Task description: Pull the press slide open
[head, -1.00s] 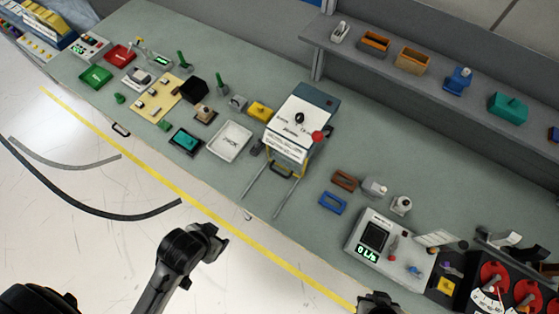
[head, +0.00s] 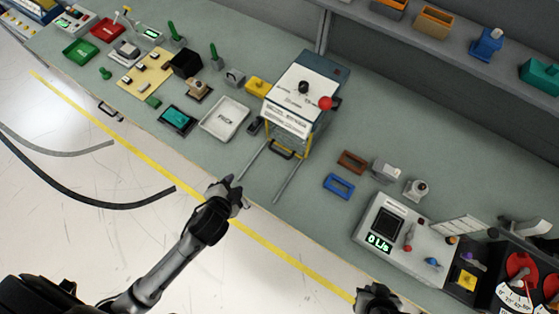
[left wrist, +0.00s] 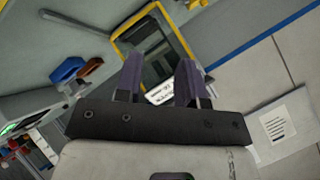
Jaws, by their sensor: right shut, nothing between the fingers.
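The press (head: 300,95) is a white and blue-grey box with a black knob and a red button, standing on the bench. Its slide shows at the front as a yellow frame (head: 303,148) with a dark handle (head: 281,153), between two grey rails reaching to the bench's front edge. In the left wrist view a yellow frame (left wrist: 122,40) lies beyond the fingers. My left gripper (head: 238,192) is in front of the bench edge, near the left rail's end and apart from the handle; its fingers (left wrist: 160,82) are spread and empty. My right gripper (head: 376,292) is shut at the bottom edge, partly cut off.
A white tray (head: 224,119) lies left of the press.

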